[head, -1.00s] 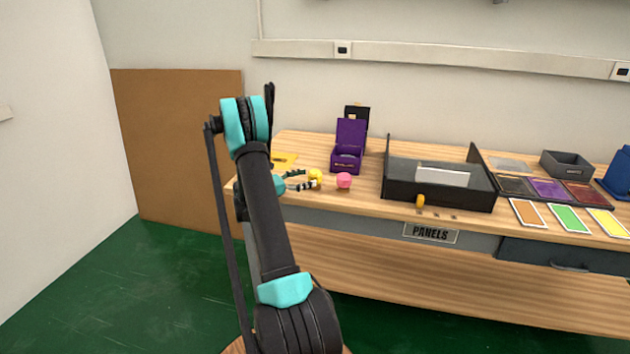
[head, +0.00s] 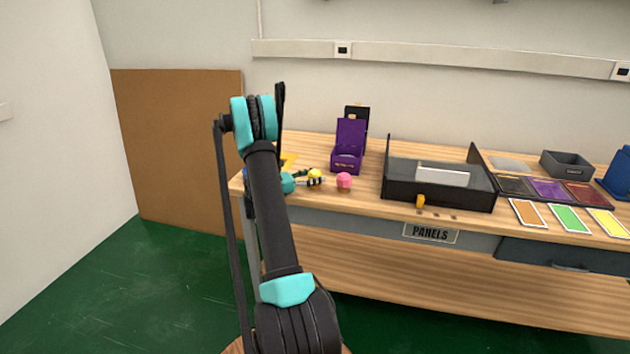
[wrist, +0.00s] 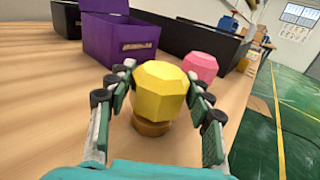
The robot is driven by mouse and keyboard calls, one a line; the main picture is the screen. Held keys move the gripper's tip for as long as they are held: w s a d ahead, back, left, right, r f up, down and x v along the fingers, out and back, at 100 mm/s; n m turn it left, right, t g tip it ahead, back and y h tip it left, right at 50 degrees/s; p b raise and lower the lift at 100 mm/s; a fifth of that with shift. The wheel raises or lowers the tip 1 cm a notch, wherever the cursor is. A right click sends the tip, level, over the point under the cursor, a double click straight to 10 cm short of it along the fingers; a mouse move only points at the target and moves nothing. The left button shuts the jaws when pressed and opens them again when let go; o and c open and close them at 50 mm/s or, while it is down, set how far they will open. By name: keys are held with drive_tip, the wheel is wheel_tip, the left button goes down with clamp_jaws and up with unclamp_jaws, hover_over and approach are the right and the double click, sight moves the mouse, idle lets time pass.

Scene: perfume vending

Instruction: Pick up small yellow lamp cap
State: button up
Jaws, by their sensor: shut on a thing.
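The small yellow lamp cap (wrist: 160,92) is a faceted yellow piece on a tan round base, in the middle of the wrist view. It also shows at the left end of the table in the head view (head: 316,174). My gripper (wrist: 164,98) has a finger on each side of the cap and is shut on it. In the head view my gripper (head: 314,181) is low at the table top. The cap appears to be at table height; I cannot tell if its base touches the wood.
A pink faceted cap (head: 344,180) stands close to the right. A purple box (head: 346,158) is behind, and a black open tray (head: 437,195) is further right. Coloured panels (head: 568,217) lie at the right. The table's front edge is near the gripper.

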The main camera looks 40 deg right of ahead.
sight(315, 172)
drive_tip(key=shift+r, duration=0.1)
wheel_tip(315, 172, up, 20)
drive_tip(key=w+a+f+n+t+y, duration=0.35)
drive_tip(key=w+a+n+t, duration=0.25)
drive_tip(key=w+a+t, duration=0.25)
drive_tip(key=w+a+f+n+t+y, duration=0.2)
drive_tip(key=w+a+f+n+t, duration=0.25)
drive_tip(key=w+a+t, duration=0.45)
drive_tip(key=a+f+n+t+y, duration=0.1)
drive_tip(key=a+n+y, duration=0.3)
drive_tip(key=a, duration=0.9)
drive_tip(key=a+f+n+t+y, duration=0.2)
drive_tip(key=a+n+y, duration=0.3)
drive_tip(key=a+y, duration=0.3)
drive_tip(key=a, duration=0.4)
drive_tip(key=shift+s+a+f+t, duration=0.25)
drive_tip(key=shift+a+f+t, duration=0.05)
drive_tip(key=shift+a+t, duration=0.1)
